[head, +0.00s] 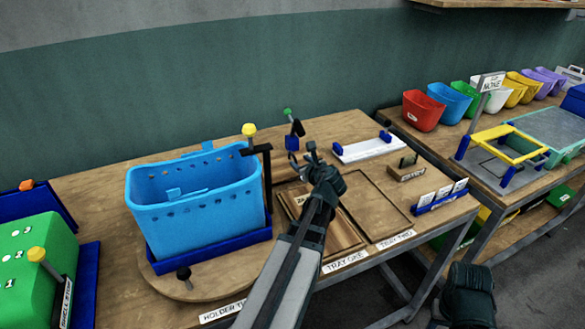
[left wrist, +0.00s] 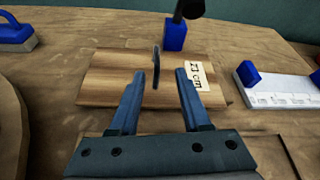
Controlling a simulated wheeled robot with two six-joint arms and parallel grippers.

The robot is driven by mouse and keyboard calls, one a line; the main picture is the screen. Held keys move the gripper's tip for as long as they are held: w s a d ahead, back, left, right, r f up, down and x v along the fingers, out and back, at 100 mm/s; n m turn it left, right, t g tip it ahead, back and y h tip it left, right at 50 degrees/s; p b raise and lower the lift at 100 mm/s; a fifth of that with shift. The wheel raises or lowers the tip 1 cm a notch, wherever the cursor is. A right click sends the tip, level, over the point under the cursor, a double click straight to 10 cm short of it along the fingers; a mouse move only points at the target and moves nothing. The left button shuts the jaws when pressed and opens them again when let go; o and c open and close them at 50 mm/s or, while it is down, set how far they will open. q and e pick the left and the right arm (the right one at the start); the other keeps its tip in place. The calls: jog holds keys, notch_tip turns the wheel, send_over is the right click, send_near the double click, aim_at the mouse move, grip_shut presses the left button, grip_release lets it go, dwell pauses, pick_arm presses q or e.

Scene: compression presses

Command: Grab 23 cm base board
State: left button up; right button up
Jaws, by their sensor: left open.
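A light wooden board (left wrist: 112,82) with dark grain lies flat on the table in the left wrist view. A white label (left wrist: 198,76) near its right end ends in "cm"; its number is hard to read. A thin dark upright piece (left wrist: 156,66) stands at the middle of the board. My left gripper (left wrist: 159,76) is open, its fingers over the board on either side of that piece. In the head view my left gripper (head: 303,158) covers most of this spot. A dark part of my right arm (head: 468,295) shows at lower right; its fingers are unclear.
Two shallow trays lie in front; the right one (head: 388,205) looks empty. A white ruler fixture (head: 366,149) with blue ends is to the right. A blue-based press post (head: 292,143) stands close behind. A blue basket (head: 195,200) is to the left.

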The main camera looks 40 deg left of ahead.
aim_at(294, 156)
pick_arm(q)
jog(key=shift+b+x, duration=0.8)
jog(key=shift+x, duration=1.95)
jog(key=shift+s+a+r, duration=0.15)
jog(key=shift+s+r, duration=0.05)
jog(key=shift+c, duration=0.3)
grip_shut()
